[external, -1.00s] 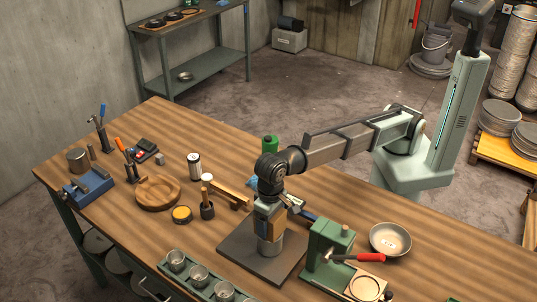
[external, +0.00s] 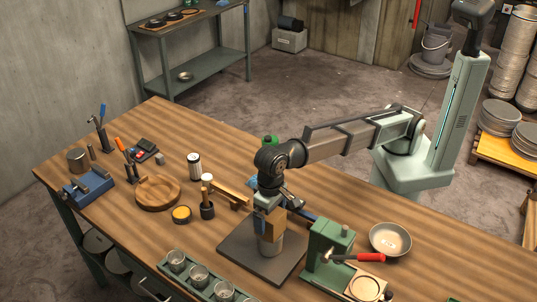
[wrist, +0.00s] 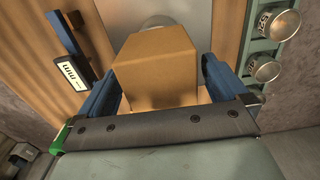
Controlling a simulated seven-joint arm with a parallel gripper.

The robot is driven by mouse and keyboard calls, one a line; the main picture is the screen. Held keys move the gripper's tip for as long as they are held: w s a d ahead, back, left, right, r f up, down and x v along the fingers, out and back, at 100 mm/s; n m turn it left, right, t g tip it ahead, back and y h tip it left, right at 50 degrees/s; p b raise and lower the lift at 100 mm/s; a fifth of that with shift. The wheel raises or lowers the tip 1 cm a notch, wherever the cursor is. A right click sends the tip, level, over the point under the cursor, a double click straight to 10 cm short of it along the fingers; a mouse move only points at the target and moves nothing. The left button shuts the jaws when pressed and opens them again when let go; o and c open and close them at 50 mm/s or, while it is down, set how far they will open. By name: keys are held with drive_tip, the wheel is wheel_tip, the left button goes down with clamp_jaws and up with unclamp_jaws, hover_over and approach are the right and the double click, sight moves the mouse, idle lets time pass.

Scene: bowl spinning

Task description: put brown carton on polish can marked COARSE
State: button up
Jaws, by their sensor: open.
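The brown carton (external: 275,224) sits on top of a grey can (external: 269,246), which stands on a dark square mat (external: 236,252). No marking on the can is readable. My gripper (external: 269,212) is just above and around the carton's upper part, pointing down. In the wrist view the carton (wrist: 155,65) lies between my two blue fingers (wrist: 160,95), which are spread, with gaps at its sides. Most of the can is hidden by the carton in the wrist view.
A green press with a red-handled hammer (external: 352,257) stands close right of the mat. A rack of metal cups (external: 200,277) is at front left. A dark pot with a brush (external: 207,205) and a yellow-topped tin (external: 181,214) stand left. A metal bowl (external: 390,239) is right.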

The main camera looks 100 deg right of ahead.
wheel_tip(320, 180, up, 10)
drive_tip(key=shift+f, duration=0.2)
